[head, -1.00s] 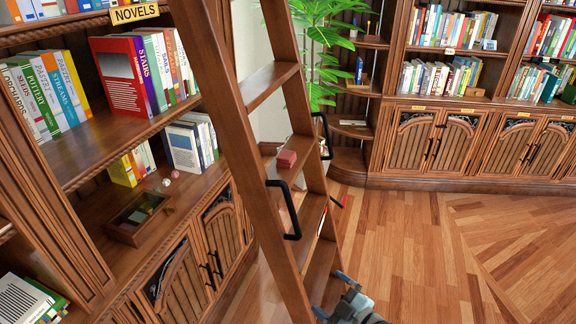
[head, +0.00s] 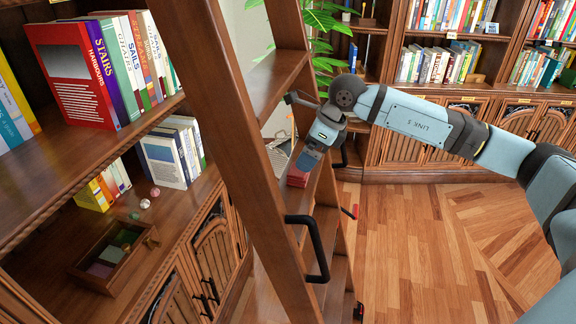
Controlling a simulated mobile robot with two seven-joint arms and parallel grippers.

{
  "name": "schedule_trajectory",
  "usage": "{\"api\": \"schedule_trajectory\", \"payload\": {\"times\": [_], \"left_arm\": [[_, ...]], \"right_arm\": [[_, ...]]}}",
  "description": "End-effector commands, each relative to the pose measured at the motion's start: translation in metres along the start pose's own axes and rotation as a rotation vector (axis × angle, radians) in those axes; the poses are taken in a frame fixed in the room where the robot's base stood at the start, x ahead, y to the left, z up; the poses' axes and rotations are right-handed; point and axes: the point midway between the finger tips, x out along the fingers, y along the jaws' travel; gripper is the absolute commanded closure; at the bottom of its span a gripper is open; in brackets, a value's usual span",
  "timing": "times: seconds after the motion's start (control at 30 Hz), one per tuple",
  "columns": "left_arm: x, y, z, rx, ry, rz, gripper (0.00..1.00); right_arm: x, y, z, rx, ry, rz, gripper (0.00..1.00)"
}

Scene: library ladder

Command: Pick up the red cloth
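The red cloth (head: 298,177) is a small folded stack on a step of the wooden ladder (head: 278,165). My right arm reaches in from the right, and its gripper (head: 309,159) hangs just above the cloth, hiding part of it. The fingers are seen end-on, so I cannot tell whether they are apart or whether they touch the cloth. The cloth still appears to rest on the step. My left gripper is not in view.
Black handles (head: 311,247) stick out from the ladder's rails close to the step. Bookshelves with books (head: 72,75) stand at the left, with an open wooden box (head: 112,257) on a lower shelf. The wooden floor (head: 425,235) at the right is clear.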

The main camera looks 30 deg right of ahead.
Motion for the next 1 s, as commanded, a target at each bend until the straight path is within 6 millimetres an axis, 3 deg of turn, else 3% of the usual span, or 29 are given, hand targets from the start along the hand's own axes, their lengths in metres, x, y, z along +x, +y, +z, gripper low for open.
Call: {"api": "schedule_trajectory", "payload": {"times": [0.17,0.7,0.97,1.0], "left_arm": [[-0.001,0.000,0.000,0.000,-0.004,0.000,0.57],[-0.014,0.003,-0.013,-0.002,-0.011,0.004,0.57],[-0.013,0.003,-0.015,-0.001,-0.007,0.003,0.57],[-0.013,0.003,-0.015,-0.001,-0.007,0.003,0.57]], "right_arm": [[0.002,0.001,-0.003,-0.030,0.036,-0.033,0.01],[0.067,-0.005,-0.007,-0.028,0.034,-0.030,0.01],[0.070,-0.006,-0.007,-0.029,0.032,-0.031,0.01],[0.070,-0.006,-0.007,-0.029,0.032,-0.031,0.10]]}}
